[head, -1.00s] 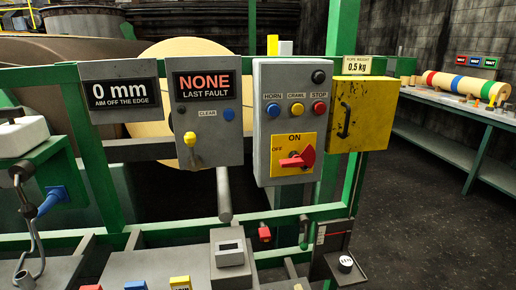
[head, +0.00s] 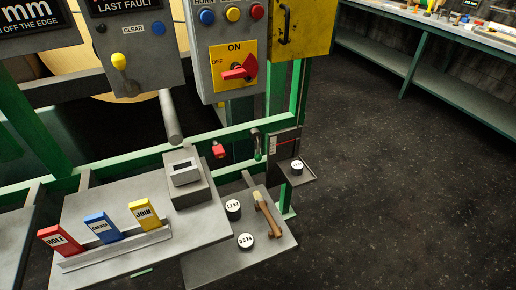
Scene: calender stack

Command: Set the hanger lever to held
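A small shelf (head: 308,176) juts from the plate and bears one white-topped black weight (head: 297,167). The words for the lever's positions cannot be read. My gripper is not in view.
A small red block-like handle (head: 219,151) sits left of the lever. A lower grey shelf (head: 215,270) bears two weights (head: 233,209) and a wooden-handled tool (head: 266,213). A red rotary switch (head: 240,69) is above. Dark floor (head: 400,190) on the right is clear.

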